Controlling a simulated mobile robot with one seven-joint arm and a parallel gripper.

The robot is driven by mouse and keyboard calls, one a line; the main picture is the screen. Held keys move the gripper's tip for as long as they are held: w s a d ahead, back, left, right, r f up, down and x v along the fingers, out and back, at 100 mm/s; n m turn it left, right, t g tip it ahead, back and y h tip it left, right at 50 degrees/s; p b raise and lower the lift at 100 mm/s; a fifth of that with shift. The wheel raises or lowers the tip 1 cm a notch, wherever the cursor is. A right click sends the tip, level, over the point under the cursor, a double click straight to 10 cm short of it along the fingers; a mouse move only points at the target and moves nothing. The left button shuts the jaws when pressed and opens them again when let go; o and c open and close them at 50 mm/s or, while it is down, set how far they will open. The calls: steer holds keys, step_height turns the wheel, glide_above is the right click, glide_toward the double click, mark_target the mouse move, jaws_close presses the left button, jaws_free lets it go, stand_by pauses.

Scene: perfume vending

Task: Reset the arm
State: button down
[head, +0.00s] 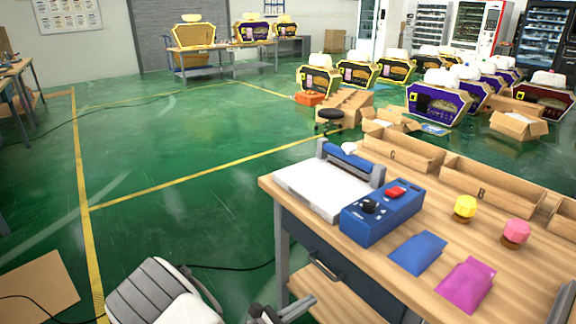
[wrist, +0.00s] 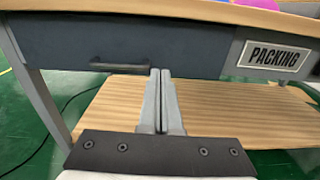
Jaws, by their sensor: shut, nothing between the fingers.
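My gripper (wrist: 161,100) is shut and empty in the wrist view, with its two fingers pressed together. It points at the front of the wooden packing table, below the table top (wrist: 200,10) and in front of the dark drawer (wrist: 60,45) and the wooden lower shelf (wrist: 220,105). In the head view part of my gripper (head: 278,308) shows at the bottom edge, just left of the table's front side. Its fingertips are hard to make out there.
On the table (head: 340,238) are a blue control box (head: 383,215), a sealer (head: 345,165), blue (head: 418,252) and magenta (head: 466,284) pouches, and yellow (head: 465,206) and pink (head: 516,231) bottles. Wooden bins (head: 400,153) line its back. Green floor (head: 190,200) at left is mostly clear.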

steer(key=s+d+r+m+g+y, duration=0.3)
steer(key=s+d+r+m+g, duration=0.15)
steer(key=r+m, duration=0.25)
steer(key=s+d+r+m+g+y, duration=0.3)
steer(key=d+r+m+g, duration=0.1)
steer(key=r+m+g, duration=0.3)
steer(key=s+r+m+t+y, duration=0.7)
steer(key=s+r+m+y, duration=0.35)
steer(key=r, duration=0.55)
step_height(320, 180, up, 16)
steer(key=s+h+p, duration=0.1)
steer(key=p, duration=1.5)
steer(key=shift+s+h, duration=0.35)
